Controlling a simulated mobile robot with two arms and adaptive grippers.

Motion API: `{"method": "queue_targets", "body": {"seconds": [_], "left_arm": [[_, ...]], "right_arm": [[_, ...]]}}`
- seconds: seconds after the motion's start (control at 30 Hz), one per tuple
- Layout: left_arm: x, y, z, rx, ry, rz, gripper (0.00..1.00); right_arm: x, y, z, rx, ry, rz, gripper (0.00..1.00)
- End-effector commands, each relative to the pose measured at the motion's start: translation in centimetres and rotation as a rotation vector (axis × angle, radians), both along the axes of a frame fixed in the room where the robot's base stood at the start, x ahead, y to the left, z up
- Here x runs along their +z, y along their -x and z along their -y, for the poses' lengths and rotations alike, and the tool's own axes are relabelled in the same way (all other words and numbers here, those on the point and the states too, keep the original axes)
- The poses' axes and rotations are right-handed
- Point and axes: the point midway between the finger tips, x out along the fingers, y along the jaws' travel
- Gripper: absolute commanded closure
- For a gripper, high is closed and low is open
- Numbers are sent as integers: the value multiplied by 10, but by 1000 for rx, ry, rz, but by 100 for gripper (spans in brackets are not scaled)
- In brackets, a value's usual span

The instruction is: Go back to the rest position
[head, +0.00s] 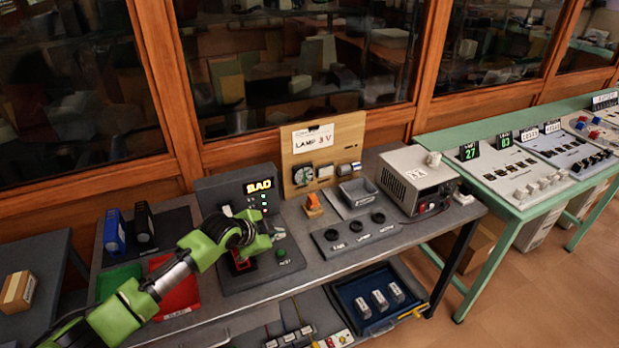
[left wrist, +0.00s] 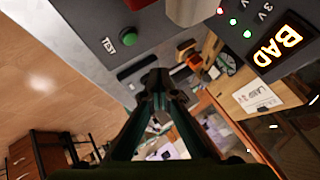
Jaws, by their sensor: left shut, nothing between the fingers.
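My left arm comes in from the lower left of the head view. Its left gripper (head: 276,237) hangs over the tester (head: 225,190) with the lit "BAD" sign, close to the tester's base plate. In the left wrist view my gripper's fingertips (left wrist: 160,82) are together and hold nothing. The green test button (left wrist: 128,38) lies beyond the fingers to the upper left, and the "BAD" display (left wrist: 286,42) is at the upper right. My right gripper is not in view.
A red tray (head: 175,298) lies beside my forearm, with a green one (head: 118,280) to its left. A wooden lamp panel (head: 345,140), a grey power supply (head: 417,178) and a blue tray (head: 350,290) on the lower shelf stand to the right. Glass cabinets line the back. Floor is open at the right.

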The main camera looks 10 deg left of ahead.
Motion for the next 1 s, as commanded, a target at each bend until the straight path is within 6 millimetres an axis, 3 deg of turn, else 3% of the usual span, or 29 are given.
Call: {"method": "queue_targets", "body": {"seconds": [0.17,0.27,0.4,0.47,0.6,0.7,1.0], "left_arm": [[-12,19,16,-3,21,-31,100],[-31,59,44,9,64,-93,100],[-53,139,77,86,145,-207,100],[-57,172,83,144,177,-255,100],[-59,242,75,314,231,-355,100],[-58,278,62,423,251,-402,100],[-49,354,25,679,269,-494,100]], "right_arm": [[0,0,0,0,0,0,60],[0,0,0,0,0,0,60],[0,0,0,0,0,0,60],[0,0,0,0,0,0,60],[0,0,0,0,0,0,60],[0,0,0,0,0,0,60],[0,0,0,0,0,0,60]]}}
